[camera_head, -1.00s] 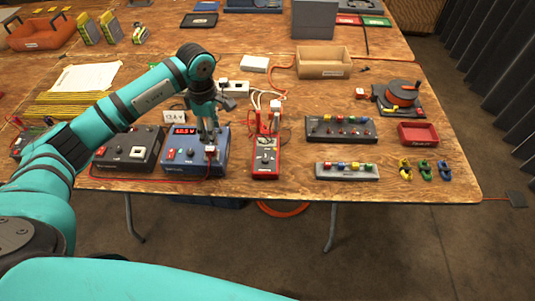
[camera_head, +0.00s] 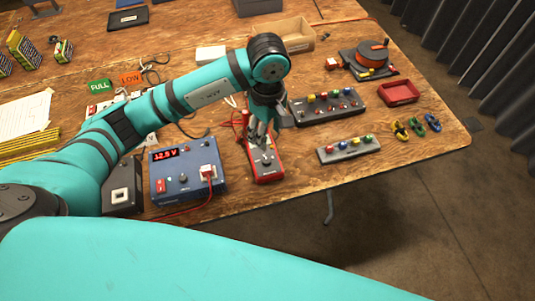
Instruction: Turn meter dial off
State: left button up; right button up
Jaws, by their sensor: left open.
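The red meter (camera_head: 266,172) lies on the wooden table near its front edge, right of the blue power supply. Its grey face carries a round dial (camera_head: 266,160). My left gripper (camera_head: 262,143) points down over the meter, open, with its fingertips just above or at the dial. I cannot tell whether they touch it. The gripper and wrist hide the upper part of the meter. The dial's pointer setting is too small to read. My right gripper is not in view.
A black switch box (camera_head: 328,106), a grey button strip (camera_head: 349,149) and a red tray (camera_head: 398,93) stand to the right. Bare wood lies between them.

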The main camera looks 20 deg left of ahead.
aim_at(266, 160)
pick_arm(q)
jog(key=f, duration=0.5)
jog(key=f+p, duration=0.1)
jog(key=f, duration=0.5)
jog(key=shift+a+f, duration=0.2)
jog(key=shift+f, duration=0.05)
jog(key=shift+f+p, duration=0.3)
jog(key=shift+f, duration=0.2)
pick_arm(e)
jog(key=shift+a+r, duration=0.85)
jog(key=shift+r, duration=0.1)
pick_arm(q)
grip_shut()
